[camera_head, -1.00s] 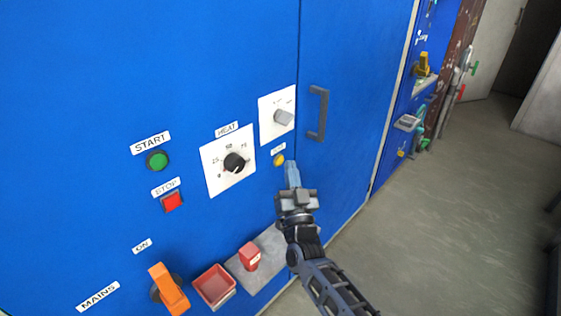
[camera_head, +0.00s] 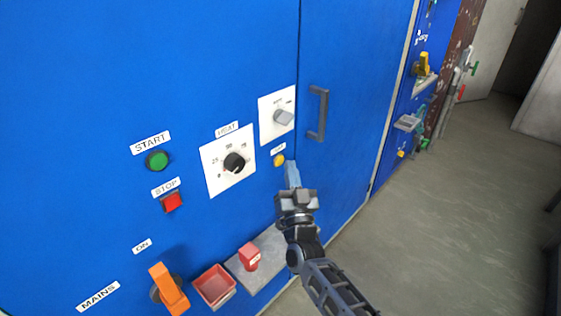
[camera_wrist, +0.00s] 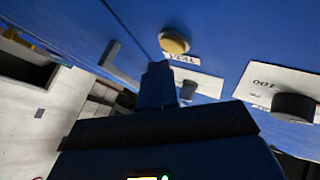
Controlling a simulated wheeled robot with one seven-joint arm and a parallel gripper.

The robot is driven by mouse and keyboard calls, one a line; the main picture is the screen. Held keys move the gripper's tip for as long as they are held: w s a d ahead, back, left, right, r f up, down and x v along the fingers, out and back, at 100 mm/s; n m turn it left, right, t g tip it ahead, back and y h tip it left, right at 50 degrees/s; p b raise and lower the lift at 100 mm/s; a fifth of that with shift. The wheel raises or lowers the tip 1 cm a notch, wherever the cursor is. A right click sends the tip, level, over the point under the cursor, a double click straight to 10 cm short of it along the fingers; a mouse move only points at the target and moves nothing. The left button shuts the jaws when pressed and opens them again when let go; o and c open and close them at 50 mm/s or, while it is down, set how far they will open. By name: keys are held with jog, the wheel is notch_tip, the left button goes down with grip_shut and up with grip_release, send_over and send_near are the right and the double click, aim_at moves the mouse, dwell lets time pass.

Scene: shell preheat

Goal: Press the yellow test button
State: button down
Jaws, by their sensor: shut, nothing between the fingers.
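The yellow test button (camera_head: 279,160) is a small round knob on the blue cabinet front, under a small white label and right of the heat dial. In the wrist view the yellow button (camera_wrist: 174,42) shows just beyond the fingertips, with its label beside it. My gripper (camera_head: 291,166) is shut and empty, its blue-grey fingertips just right of and slightly below the button in the head view. In the wrist view my gripper (camera_wrist: 158,70) also points toward the button. I cannot tell whether the tip touches it.
The heat dial (camera_head: 234,162), a grey rotary switch (camera_head: 283,117) and a door handle (camera_head: 318,113) are close by. The green start button (camera_head: 157,160), red stop button (camera_head: 172,202) and orange mains handle (camera_head: 168,289) are left. A red tray (camera_head: 214,286) and red block (camera_head: 249,256) sit below.

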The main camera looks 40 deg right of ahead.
jog(key=shift+w, duration=0.2)
jog(key=shift+w, duration=0.2)
jog(key=shift+w+b, duration=0.45)
dwell(0.8)
jog(key=shift+s, duration=0.85)
jog(key=shift+s+d+p, duration=0.1)
jog(key=shift+s+p, duration=0.45)
jog(key=shift+s, duration=2)
